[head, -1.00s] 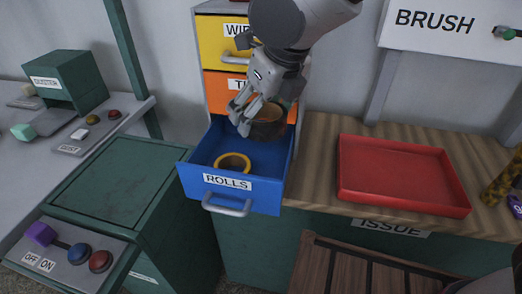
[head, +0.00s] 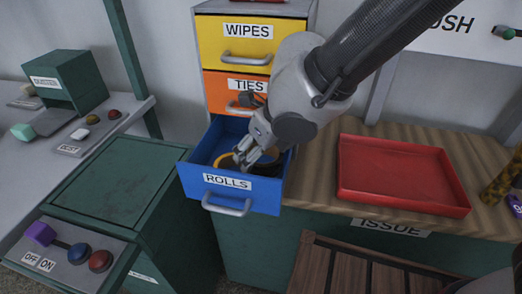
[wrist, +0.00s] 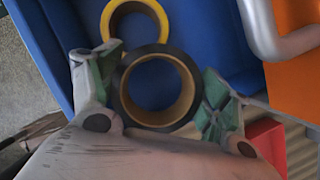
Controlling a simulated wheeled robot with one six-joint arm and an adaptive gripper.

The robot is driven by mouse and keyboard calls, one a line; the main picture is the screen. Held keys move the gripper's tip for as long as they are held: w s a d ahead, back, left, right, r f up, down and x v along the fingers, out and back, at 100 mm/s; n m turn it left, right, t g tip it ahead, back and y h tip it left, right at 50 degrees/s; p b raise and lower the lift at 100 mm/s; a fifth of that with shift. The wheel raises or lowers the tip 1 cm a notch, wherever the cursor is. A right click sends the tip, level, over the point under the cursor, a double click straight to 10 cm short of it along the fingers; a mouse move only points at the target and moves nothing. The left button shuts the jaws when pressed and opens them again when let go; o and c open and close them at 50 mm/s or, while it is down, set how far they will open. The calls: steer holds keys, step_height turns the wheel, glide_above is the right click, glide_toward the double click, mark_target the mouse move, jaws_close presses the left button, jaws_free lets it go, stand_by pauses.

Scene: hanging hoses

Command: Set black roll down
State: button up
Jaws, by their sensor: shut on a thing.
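My gripper (head: 245,157) reaches down into the open blue drawer (head: 264,199) labelled ROLLS. In the wrist view its two green-padded fingers are shut on the black roll (wrist: 124,84), one on each side. The black roll has a tan inner core. In the head view my gripper and wrist hide most of the black roll. A yellow roll (wrist: 158,13) lies in the drawer beside it and partly overlaps it in the wrist view. The yellow roll also shows at the gripper's left in the head view (head: 221,161). I cannot tell whether the black roll touches the drawer floor.
The orange TIES drawer (head: 218,92) and yellow WIPES drawer (head: 210,40) above are closed. An empty red tray (head: 405,205) stands on the wooden counter to the right. A green cabinet (head: 120,180) stands left of the drawer. The drawer walls leave little room around the rolls.

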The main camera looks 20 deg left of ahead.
steer(key=shift+f, duration=0.3)
steer(key=shift+f, duration=0.25)
steer(key=o, duration=0.8)
